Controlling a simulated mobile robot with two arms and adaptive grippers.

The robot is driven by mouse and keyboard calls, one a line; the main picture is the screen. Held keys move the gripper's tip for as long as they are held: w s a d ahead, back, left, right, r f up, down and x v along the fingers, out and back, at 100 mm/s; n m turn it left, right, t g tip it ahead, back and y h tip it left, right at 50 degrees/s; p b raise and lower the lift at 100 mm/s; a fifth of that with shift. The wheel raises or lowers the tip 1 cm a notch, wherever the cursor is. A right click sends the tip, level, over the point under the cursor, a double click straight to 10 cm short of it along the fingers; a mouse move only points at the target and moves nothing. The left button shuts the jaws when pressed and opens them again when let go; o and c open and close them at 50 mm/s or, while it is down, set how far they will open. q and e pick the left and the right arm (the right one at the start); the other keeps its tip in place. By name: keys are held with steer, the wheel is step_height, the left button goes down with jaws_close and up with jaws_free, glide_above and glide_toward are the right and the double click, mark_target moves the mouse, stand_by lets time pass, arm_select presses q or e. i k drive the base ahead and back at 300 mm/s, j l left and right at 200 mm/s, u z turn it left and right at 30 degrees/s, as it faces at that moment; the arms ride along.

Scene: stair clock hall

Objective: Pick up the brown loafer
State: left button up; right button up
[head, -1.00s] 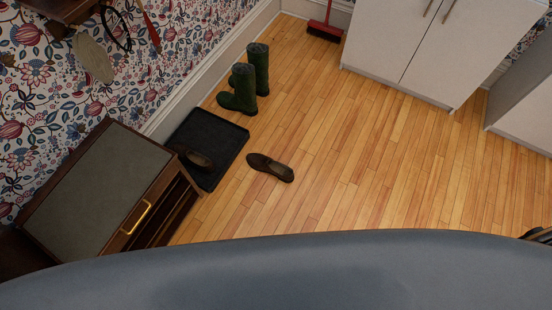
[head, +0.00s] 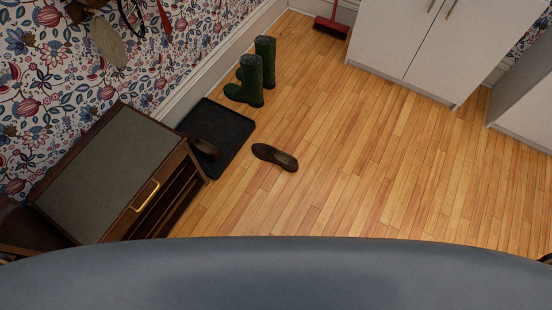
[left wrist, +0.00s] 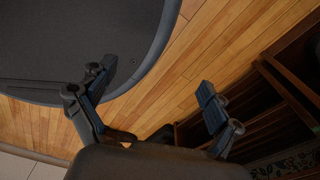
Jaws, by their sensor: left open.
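A brown loafer (head: 275,157) lies on the wooden floor in the head view, right of the black boot tray and apart from it. My left gripper (left wrist: 153,82) is open and empty in the left wrist view, above the floor beside wooden shelving. I cannot make out a loafer between its fingers. Its fingers do not show in the head view, so its distance from the loafer is unclear. My right gripper is not recognisable in either view.
Green boots (head: 257,72) stand beyond the tray. A wooden bench (head: 105,170) with a grey top and brass handle is at the left. A red broom (head: 331,27) and white cabinets (head: 405,45) are at the back. The floor (head: 400,165) right of the loafer is clear.

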mark_target(263, 152)
steer(key=u, duration=0.6)
steer(key=i+l+u, duration=0.15)
steer(key=l+u, duration=0.25)
steer(key=i+l+u, duration=0.1)
steer(key=l+u, duration=0.15)
steer(key=u, duration=0.15)
steer(key=l+u, duration=0.8)
steer(key=j, duration=0.1)
